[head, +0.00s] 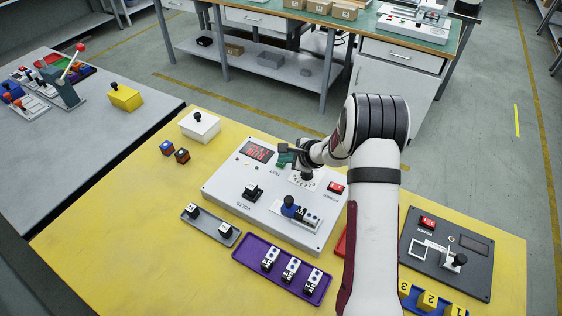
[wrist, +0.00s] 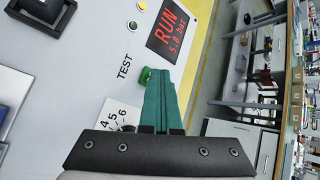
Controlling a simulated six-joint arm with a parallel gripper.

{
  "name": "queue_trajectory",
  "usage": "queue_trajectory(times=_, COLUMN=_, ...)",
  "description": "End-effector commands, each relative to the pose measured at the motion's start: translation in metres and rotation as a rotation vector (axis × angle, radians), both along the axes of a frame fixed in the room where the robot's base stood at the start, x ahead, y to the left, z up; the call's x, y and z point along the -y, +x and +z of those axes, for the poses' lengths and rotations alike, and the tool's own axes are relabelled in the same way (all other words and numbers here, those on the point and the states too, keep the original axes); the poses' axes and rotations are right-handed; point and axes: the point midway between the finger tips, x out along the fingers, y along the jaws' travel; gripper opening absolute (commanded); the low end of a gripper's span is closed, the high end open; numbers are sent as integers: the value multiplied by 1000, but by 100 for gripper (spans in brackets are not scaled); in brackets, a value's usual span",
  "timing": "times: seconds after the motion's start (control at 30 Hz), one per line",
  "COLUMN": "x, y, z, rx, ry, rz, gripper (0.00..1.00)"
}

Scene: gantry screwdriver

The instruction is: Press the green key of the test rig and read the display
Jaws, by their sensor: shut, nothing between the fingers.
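The test rig (head: 228,187) is a light panel on the yellow table. Its display (head: 257,150) is lit red; in the wrist view the display (wrist: 168,30) reads RUN, with a smaller line that looks like 5.8 bar. The green key (wrist: 144,76) sits by the TEST label, partly hidden by my fingers. My gripper (head: 286,158) is over the rig just below the display. In the wrist view my gripper (wrist: 162,74) has its green fingers shut together and empty, tips right at the key. I cannot tell whether they press it.
The rig also carries a black knob (head: 252,192), a blue-handled part (head: 290,205) and a red switch (head: 336,187). A purple tray (head: 244,254) with modules lies in front. A dark panel (head: 430,262) stands at right. The table's left front is clear.

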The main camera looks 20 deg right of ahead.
Motion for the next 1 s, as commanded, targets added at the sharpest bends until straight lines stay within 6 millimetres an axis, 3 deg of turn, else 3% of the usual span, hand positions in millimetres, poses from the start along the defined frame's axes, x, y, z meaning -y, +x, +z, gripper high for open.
queue_trajectory(times=0.67, x=0, y=0, z=18, rx=0, ry=0, rz=0, gripper=0)
queue_trajectory(times=1.0, x=0, y=0, z=52, rx=1, ry=-1, rz=1, gripper=0)
